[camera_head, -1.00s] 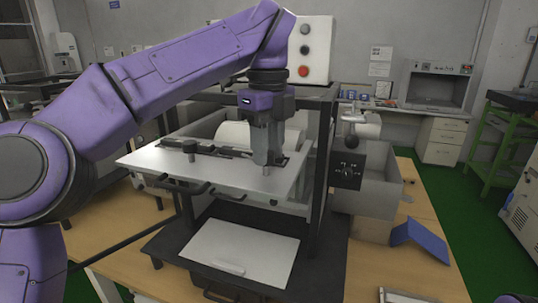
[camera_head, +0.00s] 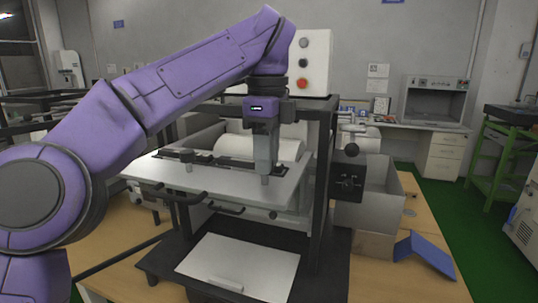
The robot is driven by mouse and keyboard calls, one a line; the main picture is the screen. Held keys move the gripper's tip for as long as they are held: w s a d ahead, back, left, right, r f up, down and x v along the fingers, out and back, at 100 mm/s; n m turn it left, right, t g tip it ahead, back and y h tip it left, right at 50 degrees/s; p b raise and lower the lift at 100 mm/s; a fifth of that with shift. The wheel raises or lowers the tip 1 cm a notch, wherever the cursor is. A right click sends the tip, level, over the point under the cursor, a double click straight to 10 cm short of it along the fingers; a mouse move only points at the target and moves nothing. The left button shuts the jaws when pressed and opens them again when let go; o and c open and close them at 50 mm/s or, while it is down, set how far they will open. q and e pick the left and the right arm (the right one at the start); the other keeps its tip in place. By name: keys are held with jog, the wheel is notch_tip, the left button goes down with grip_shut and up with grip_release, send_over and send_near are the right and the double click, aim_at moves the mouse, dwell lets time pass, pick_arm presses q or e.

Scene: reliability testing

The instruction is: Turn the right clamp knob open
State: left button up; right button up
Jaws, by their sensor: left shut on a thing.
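A pale flat plate (camera_head: 225,183) lies across the machine, with a dark clamp bar (camera_head: 215,158) along its back part. The left clamp knob (camera_head: 187,156) is small and dark and stands upright on the bar. My left gripper (camera_head: 265,172) points straight down at the right end of the bar. It is shut on the right clamp knob, which its fingers mostly hide. How far the knob is turned cannot be seen. My right gripper is not in view.
A dark frame post (camera_head: 321,185) stands just right of my left gripper. A box with red and black buttons (camera_head: 312,62) is above and behind it. A black handle (camera_head: 351,149) and grey bin (camera_head: 385,205) are further right. A white sheet (camera_head: 240,265) lies below the plate.

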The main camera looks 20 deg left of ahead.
pick_arm(q)
jog(key=shift+w+a+f, duration=0.1)
jog(key=o, duration=1)
jog(key=shift+a, duration=0.15)
jog(key=shift+o, duration=0.2)
jog(key=shift+w+a, duration=0.15)
jog(key=shift+d, duration=0.25)
notch_tip(320, 180, up, 10)
jog(key=p, duration=0.8)
jog(key=shift+r, duration=0.25)
